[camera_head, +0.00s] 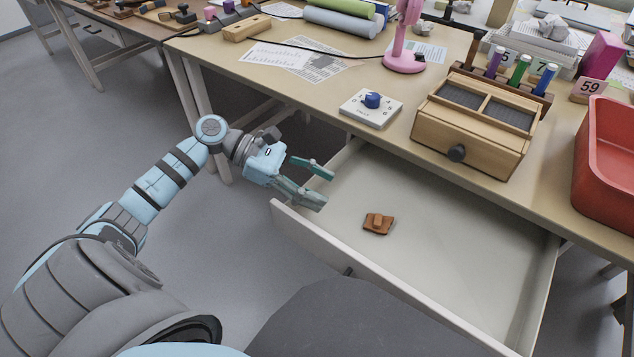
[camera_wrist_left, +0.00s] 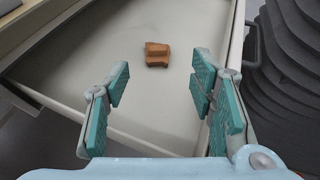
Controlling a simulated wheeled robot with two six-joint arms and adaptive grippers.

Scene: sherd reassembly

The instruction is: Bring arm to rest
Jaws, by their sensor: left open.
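My left gripper (camera_head: 311,183) is open and empty, above the left end of the open desk drawer (camera_head: 440,222). Its two fingers stand apart in the left wrist view (camera_wrist_left: 158,105), with nothing between the tips. A brown sherd piece (camera_head: 378,222) lies on the drawer floor, to the right of the gripper and apart from it. In the left wrist view the sherd (camera_wrist_left: 158,54) lies beyond the fingertips; a smaller raised brown part shows on top of it. My right gripper is in neither view.
The desk (camera_head: 300,85) above the drawer holds a white dial box (camera_head: 371,108), a wooden box with a knob (camera_head: 470,135), a red bin (camera_head: 610,170) and a pink stand (camera_head: 405,45). The drawer front (camera_head: 360,280) rises below the gripper. Most of the drawer floor is bare.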

